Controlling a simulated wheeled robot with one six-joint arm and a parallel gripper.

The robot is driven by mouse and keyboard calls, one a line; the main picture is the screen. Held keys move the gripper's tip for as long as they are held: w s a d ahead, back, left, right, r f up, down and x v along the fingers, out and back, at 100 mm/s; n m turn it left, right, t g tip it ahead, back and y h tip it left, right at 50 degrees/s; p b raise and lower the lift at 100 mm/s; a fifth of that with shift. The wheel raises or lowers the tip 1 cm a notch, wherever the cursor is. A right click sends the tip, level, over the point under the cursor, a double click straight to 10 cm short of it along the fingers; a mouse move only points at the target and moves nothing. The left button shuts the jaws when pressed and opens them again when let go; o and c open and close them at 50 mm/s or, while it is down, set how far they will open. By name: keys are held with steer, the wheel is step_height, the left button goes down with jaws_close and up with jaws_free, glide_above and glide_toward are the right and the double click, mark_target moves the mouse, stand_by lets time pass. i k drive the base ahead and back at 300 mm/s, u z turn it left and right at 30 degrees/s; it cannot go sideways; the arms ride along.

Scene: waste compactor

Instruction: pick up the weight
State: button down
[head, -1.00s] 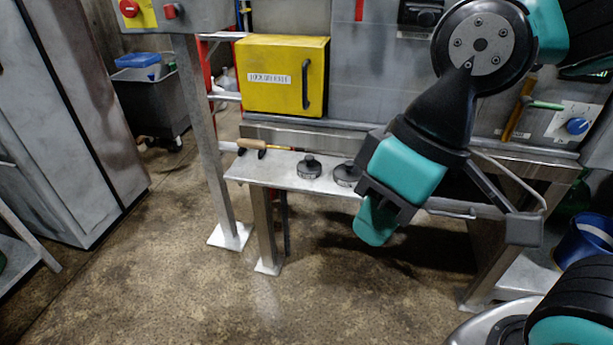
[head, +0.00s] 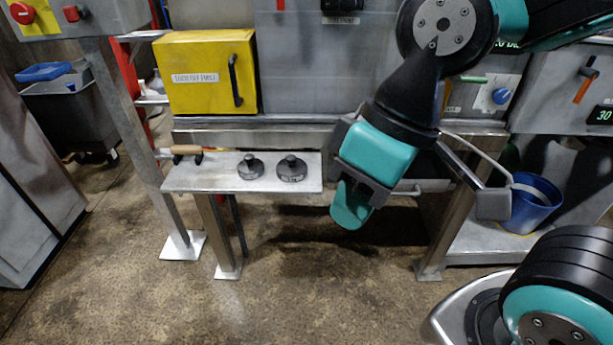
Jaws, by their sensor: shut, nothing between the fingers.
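Two dark, knobbed weights stand upright on a small metal shelf (head: 205,178). The smaller weight (head: 250,167) is on the left, and the larger weight (head: 291,168) is on the right with faint marking on its front. They stand apart from each other. My gripper (head: 352,206), teal and black, points downward to the right of the shelf in the picture. It is shut and empty, apart from both weights. The arm hides part of the bench behind it, and the fingertips are hard to make out.
A wooden-handled tool (head: 180,150) lies at the shelf's left end. A yellow box (head: 207,75) with a black handle is behind the shelf. A metal post (head: 127,130) stands left. A blue bucket (head: 533,203) is at right. The floor in front is clear.

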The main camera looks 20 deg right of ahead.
mark_target(290, 170)
steer(key=k, duration=0.45)
steer(key=u, duration=0.25)
steer(key=i, duration=0.95)
steer(key=u, duration=0.65)
